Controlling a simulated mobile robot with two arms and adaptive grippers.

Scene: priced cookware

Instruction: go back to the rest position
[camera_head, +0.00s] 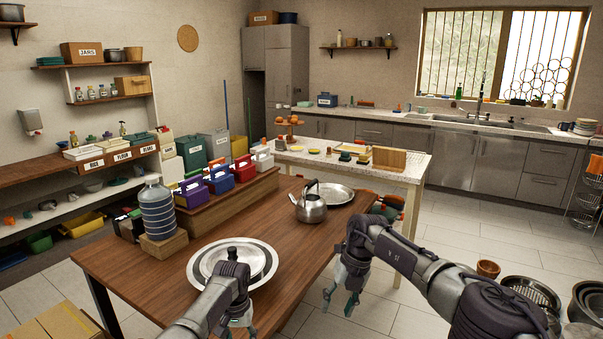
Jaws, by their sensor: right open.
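My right gripper (340,298) hangs with its fingers pointing down, open and empty, just off the right edge of the wooden table (150,275). My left gripper (240,318) is low in the picture, in front of the near large plate (205,265). A second plate (337,193) lies behind the kettle.
A large water bottle (157,212) stands on a wooden block at the table's left. Colored caddies (218,181) line a raised wooden step. A pale counter (410,172) stands behind. Pots (530,292) and a clay pot (488,268) sit on the floor at right.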

